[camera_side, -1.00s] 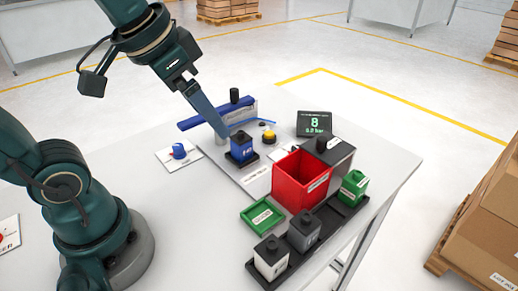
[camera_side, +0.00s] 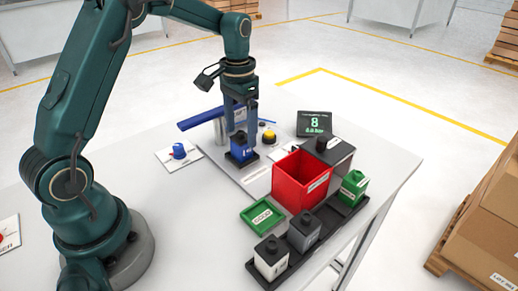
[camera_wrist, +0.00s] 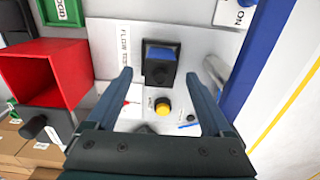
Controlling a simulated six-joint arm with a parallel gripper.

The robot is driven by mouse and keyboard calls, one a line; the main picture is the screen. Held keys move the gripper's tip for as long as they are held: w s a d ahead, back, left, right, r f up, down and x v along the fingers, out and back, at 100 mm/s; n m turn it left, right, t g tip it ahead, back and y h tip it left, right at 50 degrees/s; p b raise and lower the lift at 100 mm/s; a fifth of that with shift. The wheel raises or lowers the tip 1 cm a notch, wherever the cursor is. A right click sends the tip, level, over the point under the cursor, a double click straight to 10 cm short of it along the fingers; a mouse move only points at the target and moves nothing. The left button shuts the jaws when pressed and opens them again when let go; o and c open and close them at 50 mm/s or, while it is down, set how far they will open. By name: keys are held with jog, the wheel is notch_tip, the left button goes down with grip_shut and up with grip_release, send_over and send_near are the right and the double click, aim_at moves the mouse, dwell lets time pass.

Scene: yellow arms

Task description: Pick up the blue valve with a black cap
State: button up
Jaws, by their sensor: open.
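The blue valve (camera_side: 240,153) has a black cap and stands upright in a black holder on a white plate labelled as a flow test. In the wrist view the blue valve (camera_wrist: 159,54) shows from above, its dark round cap at its near side. My gripper (camera_side: 240,130) points down over the valve in the side view, its fingers close to the cap. In the wrist view my gripper (camera_wrist: 165,75) is open, with one finger on each side of the valve and visible gaps between. Nothing is held.
A red bin (camera_side: 299,180), a green tray (camera_side: 262,216), a black rack (camera_side: 268,281) with grey, white and green blocks, and a display (camera_side: 314,123) stand to the right. A yellow button (camera_side: 268,137) and a blue bar (camera_side: 200,119) are near the valve. A blue knob (camera_side: 179,151) sits left.

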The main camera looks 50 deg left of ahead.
aim_at(241, 137)
jog(key=shift+f, duration=2.2)
grip_shut()
